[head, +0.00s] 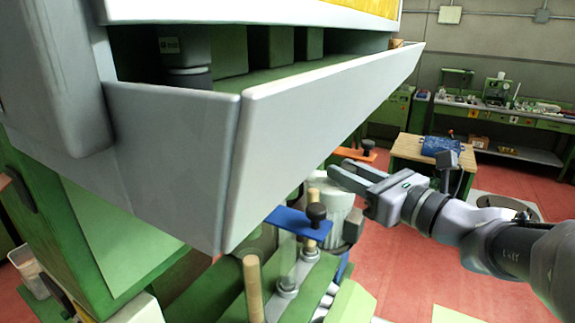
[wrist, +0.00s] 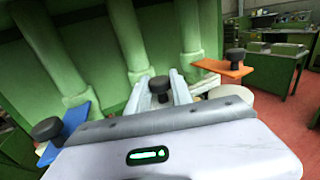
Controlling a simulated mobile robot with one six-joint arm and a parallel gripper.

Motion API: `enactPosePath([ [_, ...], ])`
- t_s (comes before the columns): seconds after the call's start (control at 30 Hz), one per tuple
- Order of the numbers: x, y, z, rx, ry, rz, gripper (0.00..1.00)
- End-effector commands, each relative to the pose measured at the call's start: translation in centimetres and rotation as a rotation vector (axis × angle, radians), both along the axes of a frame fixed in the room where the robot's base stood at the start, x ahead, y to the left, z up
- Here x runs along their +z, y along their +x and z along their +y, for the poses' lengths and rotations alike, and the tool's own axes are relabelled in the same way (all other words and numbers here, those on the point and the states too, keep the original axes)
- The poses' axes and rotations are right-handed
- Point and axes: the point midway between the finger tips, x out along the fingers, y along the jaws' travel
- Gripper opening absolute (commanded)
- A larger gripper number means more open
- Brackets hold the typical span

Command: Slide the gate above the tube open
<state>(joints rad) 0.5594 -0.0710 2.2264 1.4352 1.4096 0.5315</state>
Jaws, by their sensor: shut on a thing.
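My gripper (wrist: 160,92) is shut on a black knob (wrist: 158,86) in the wrist view, with one finger on each side of it. The gate plate under this knob is hidden by my gripper. In the head view my gripper (head: 345,173) is at the right of the machine, and the held knob cannot be made out. A blue gate (head: 290,219) with its own black knob is nearer, above a clear tube (head: 287,262). An orange gate (head: 352,152) with a black knob is farther back. Both also show in the wrist view, the blue one left, the orange one right.
A large grey hopper tray (head: 320,120) overhangs the gates to the left of my gripper. Green pipes (wrist: 130,40) come down behind the knobs. A wooden rod (head: 253,285) stands at the front. Red floor is open to the right, with a wooden table (head: 410,148) farther back.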

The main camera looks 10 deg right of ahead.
Motion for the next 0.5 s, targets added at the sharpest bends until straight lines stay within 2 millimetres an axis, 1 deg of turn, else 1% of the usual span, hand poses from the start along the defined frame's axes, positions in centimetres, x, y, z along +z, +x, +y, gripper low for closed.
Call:
enactPosePath([
  [0.07,0.00,-0.26,-0.42,-0.004,0.001,0.001,0.00],
  [0.3,-0.03,-0.27,-0.39,-0.002,0.000,0.001,0.00],
  [0.33,-0.03,-0.26,-0.40,-0.003,0.000,0.001,0.31],
  [0.4,-0.03,-0.27,-0.39,-0.002,0.000,0.001,0.44],
  [0.43,-0.02,-0.26,-0.38,-0.002,0.000,0.001,0.48],
  [0.5,-0.01,-0.25,-0.37,-0.002,0.001,0.001,0.48],
])
